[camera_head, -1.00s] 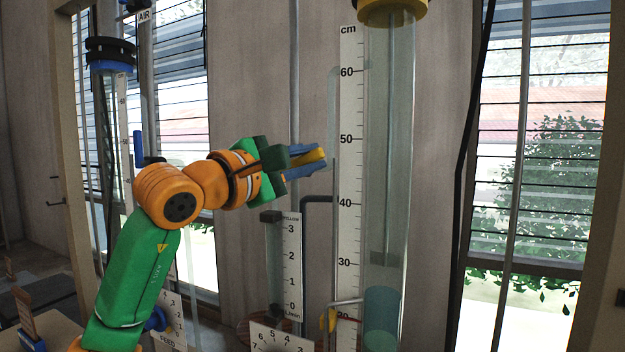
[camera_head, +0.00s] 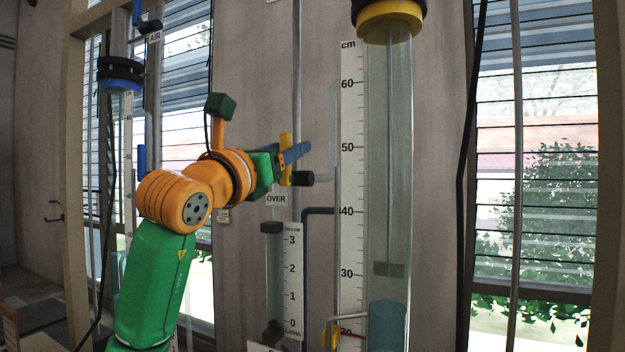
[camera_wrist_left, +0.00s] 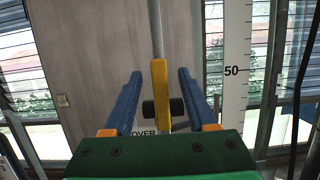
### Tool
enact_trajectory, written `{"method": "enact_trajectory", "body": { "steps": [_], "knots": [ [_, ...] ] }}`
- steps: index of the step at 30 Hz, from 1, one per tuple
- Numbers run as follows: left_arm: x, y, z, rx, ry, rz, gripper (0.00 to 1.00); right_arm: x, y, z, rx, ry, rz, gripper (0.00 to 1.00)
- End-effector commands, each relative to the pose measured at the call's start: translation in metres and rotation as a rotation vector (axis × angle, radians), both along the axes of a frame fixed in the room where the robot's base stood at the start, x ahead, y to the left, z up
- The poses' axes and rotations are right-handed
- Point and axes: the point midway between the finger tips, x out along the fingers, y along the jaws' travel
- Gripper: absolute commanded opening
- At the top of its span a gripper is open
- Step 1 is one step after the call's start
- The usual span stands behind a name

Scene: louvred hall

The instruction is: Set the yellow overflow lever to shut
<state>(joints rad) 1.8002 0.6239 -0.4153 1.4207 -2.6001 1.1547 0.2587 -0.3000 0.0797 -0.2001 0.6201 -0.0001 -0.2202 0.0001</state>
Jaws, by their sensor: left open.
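The yellow overflow lever (camera_head: 285,146) stands upright at a dark valve body (camera_head: 302,178) above the label "OVER" (camera_head: 276,199). My left gripper (camera_head: 297,154) is at the lever, with its blue fingers pointing right; part of the lever is hidden behind them. In the left wrist view the lever (camera_wrist_left: 160,95) stands between the two open fingers (camera_wrist_left: 160,74), with a gap showing on each side. I cannot tell whether the fingertips reach past it. My right gripper is not in view.
A tall clear column (camera_head: 388,230) with a cm scale (camera_head: 351,180) stands just right of the gripper. A smaller flow tube (camera_head: 273,270) with its scale hangs below. Another column (camera_head: 121,75) with a blue collar stands left. Louvred windows (camera_head: 535,150) lie behind.

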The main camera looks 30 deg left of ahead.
Motion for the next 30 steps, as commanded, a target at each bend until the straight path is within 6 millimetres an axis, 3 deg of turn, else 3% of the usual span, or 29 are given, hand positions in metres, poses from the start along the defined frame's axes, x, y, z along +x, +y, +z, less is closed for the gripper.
{"method": "enact_trajectory", "body": {
  "steps": [12,25,30],
  "knots": [
    [-0.061,-0.003,-0.011,0.001,-0.005,0.0,0.57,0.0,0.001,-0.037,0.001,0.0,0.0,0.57],
    [-0.076,-0.004,-0.014,0.001,-0.005,0.0,0.57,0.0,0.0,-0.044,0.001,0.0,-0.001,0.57],
    [-0.112,-0.006,-0.028,0.001,-0.008,0.0,0.57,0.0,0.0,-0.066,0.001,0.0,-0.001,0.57]
  ]
}}
